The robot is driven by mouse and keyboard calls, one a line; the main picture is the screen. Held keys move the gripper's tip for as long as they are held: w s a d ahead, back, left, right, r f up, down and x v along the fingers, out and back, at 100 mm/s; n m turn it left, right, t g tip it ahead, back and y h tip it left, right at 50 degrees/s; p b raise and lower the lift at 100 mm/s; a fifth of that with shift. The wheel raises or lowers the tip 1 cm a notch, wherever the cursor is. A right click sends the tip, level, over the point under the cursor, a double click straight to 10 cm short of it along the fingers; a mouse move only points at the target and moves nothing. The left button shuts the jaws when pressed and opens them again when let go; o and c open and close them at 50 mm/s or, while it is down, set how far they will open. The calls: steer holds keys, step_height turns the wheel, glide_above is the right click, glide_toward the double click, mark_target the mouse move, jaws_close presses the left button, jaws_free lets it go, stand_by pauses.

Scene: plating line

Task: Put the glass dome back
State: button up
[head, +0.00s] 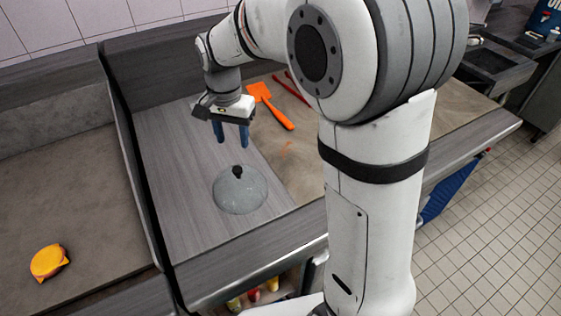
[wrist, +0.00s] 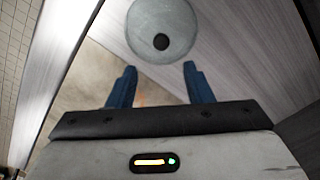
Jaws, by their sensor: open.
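The glass dome (head: 240,193) is a grey, see-through round cover with a black knob on top. It stands on the grey wood-grain counter near its front edge, and it also shows at the top of the wrist view (wrist: 160,22). My gripper (head: 231,144) is open and empty, with its blue fingers pointing down. It hangs above the counter, a little behind the dome and apart from it. In the wrist view, my fingertips (wrist: 158,70) lie just below the dome's outline, one to each side. I cannot make out anything under the dome.
An orange spatula (head: 271,106) and a red utensil (head: 290,88) lie behind and to the right of the dome, on or near a brownish board (head: 300,150). The counter around the dome is clear.

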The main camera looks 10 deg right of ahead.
steer(key=s+d+r+n+t, duration=0.1)
steer(key=s+d+n, duration=0.2)
steer(key=s+d, duration=0.4)
steer(key=s+d+r+n+t, duration=0.1)
steer(key=s+d, duration=0.5)
steer(key=s, duration=0.6)
steer(key=shift+s+d+r+n+t, duration=0.4)
steer(key=shift+n+t, duration=0.3)
steer(key=shift+n, duration=0.2)
